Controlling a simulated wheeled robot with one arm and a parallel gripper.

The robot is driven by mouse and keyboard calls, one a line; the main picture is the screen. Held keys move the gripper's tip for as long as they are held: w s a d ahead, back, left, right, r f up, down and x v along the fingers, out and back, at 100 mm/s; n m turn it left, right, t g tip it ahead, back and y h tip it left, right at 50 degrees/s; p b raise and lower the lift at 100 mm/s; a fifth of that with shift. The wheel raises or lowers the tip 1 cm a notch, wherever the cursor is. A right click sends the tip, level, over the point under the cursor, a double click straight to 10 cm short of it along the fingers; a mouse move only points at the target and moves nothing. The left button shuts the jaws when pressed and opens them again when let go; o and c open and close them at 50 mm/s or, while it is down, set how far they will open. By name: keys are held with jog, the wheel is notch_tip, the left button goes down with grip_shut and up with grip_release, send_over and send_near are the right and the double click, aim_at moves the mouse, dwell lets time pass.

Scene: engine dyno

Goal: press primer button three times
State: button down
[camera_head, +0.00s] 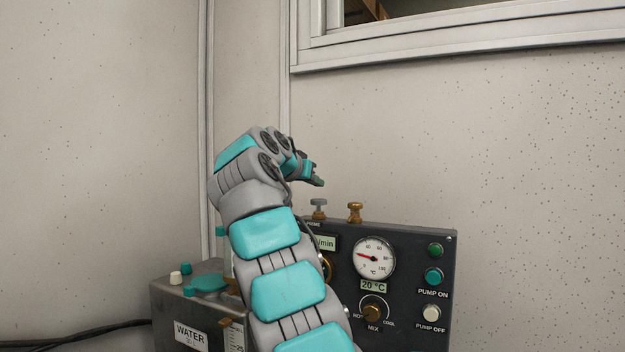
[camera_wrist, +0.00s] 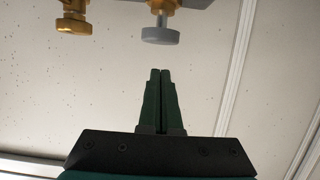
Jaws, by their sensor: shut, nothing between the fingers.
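The primer button is a grey, flat-topped plunger (camera_head: 318,203) on the top edge of the dark control panel (camera_head: 410,262), beside a partly hidden label that seems to read PRIME. In the wrist view the grey button (camera_wrist: 160,36) is just beyond my fingertips. My gripper (camera_head: 318,182) is a little above the button in the head view, apart from it. In the wrist view my gripper (camera_wrist: 160,72) has its two green fingers together and empty. My arm hides the left part of the panel.
A brass knob (camera_head: 355,211) stands on the panel top to the right of the button. The panel face carries a dial gauge (camera_head: 374,257), a MIX knob (camera_head: 373,307) and pump buttons (camera_head: 433,276). A WATER tank (camera_head: 170,310) is at left. The wall is behind.

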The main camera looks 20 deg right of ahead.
aim_at(319, 201)
jog(key=shift+f+b, duration=0.3)
jog(key=shift+f, duration=0.75)
jog(key=shift+f, duration=0.1)
jog(key=shift+f, duration=0.1)
